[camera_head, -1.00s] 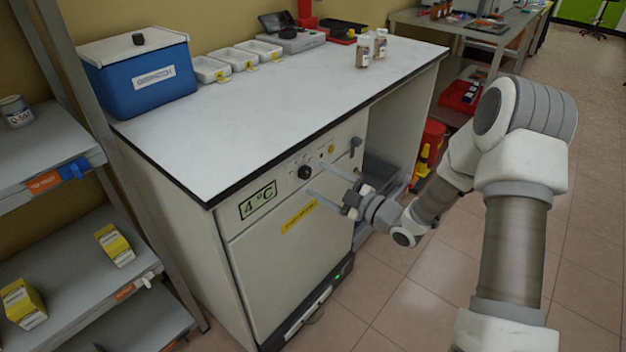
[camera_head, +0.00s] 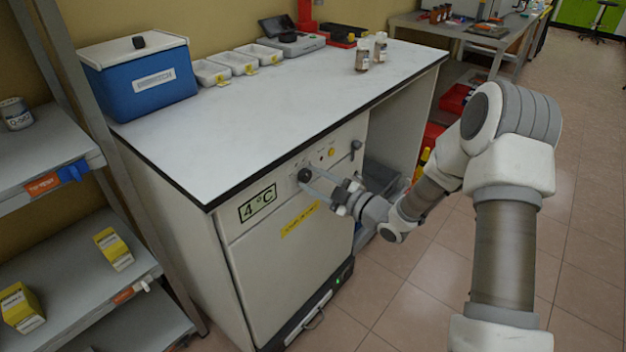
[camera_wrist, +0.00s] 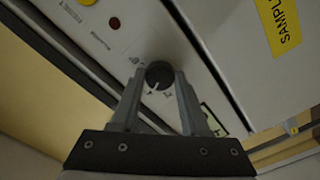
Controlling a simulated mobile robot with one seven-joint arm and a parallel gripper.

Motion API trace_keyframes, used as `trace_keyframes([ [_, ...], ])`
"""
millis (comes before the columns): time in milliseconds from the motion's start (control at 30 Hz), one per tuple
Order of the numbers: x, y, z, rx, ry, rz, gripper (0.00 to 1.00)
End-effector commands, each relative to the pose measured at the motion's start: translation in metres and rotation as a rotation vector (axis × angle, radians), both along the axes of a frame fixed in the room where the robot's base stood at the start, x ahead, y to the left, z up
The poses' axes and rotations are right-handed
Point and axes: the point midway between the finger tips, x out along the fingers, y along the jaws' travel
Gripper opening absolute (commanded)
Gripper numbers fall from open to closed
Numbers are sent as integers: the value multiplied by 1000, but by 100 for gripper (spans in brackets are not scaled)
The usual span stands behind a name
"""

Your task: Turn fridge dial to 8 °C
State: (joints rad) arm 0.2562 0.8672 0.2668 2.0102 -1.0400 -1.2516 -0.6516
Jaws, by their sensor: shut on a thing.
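The black round fridge dial (camera_head: 305,175) is on the fridge's upper front panel, below the counter edge. The fridge (camera_head: 262,262) has a display (camera_head: 257,204) that reads 4 °C. My gripper (camera_head: 308,179) is at the dial, with its two long fingers reaching to it. In the wrist view, the fingers of my gripper (camera_wrist: 160,82) are on either side of the dial (camera_wrist: 159,75), shut on it. A white pointer mark shows on the dial's face, with small panel markings around it.
A yellow label (camera_head: 300,219) is on the fridge door. A yellow button (camera_head: 331,152) and a small red one are on the panel right of the dial. The counter (camera_head: 270,110) is above, holding a blue cooler box (camera_head: 150,80). A shelf rack stands at left.

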Motion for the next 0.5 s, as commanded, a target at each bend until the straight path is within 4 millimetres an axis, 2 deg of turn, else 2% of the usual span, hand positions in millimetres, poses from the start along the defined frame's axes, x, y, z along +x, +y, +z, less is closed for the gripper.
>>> trace_keyframes([
  [267, 0, 0, 0, 9, 11, -1, 0],
  [500, 0, 0, 0, 70, 90, -1, 0],
])
